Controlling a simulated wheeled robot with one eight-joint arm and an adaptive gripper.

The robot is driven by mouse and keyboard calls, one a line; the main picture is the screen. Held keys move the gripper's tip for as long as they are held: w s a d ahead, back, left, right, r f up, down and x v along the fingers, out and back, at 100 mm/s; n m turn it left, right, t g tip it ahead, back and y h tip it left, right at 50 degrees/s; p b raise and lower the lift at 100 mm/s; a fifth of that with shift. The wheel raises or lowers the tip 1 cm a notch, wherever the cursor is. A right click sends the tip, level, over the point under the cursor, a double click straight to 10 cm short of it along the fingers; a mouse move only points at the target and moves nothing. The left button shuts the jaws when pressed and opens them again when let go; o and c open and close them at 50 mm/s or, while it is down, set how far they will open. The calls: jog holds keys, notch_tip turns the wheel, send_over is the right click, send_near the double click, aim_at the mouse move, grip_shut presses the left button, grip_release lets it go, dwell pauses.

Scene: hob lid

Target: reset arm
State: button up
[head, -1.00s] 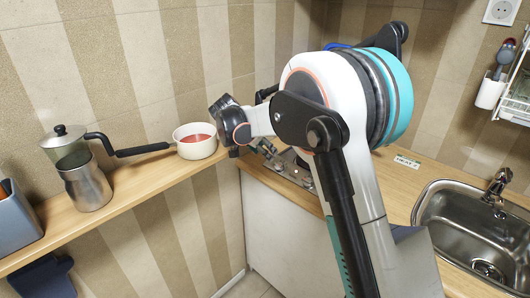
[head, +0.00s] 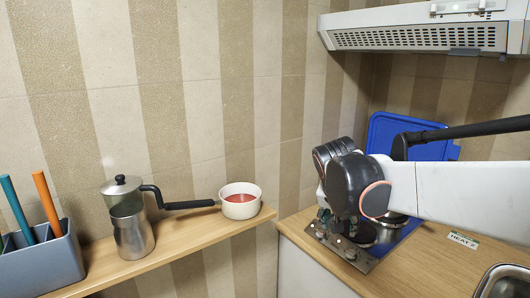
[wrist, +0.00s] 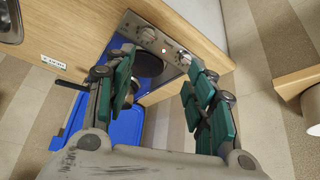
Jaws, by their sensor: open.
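My gripper (wrist: 160,60) is open and empty, with green-padded fingers spread wide in the wrist view. Its fingers point toward the hob (wrist: 158,38), which has a steel front strip with knobs, a small lit red light and a dark hotplate (wrist: 148,62). In the head view my gripper is mostly hidden behind my dark wrist joint, just above the hob (head: 352,262) at the counter's left end. A blue lid (head: 435,150) stands upright behind the hob; a blue surface also shows in the wrist view (wrist: 88,122).
A wooden shelf (head: 165,258) on the left holds a white saucepan (head: 240,208) with red contents, a metal moka pot (head: 132,235) and a grey holder (head: 45,265). A range hood (head: 430,35) hangs above. A label (head: 463,240) lies on the counter near the sink (head: 505,284).

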jog(key=s+f+n+t+y, duration=0.1)
jog(key=s+f+n, duration=0.1)
jog(key=s, duration=1)
jog(key=s+f+n+t+y, duration=0.1)
jog(key=s+f+n, duration=0.1)
jog(key=s, duration=1)
jog(key=shift+d+f+n+y, duration=0.15)
jog(key=shift+d+n+y, duration=0.25)
jog(key=shift+n, duration=0.5)
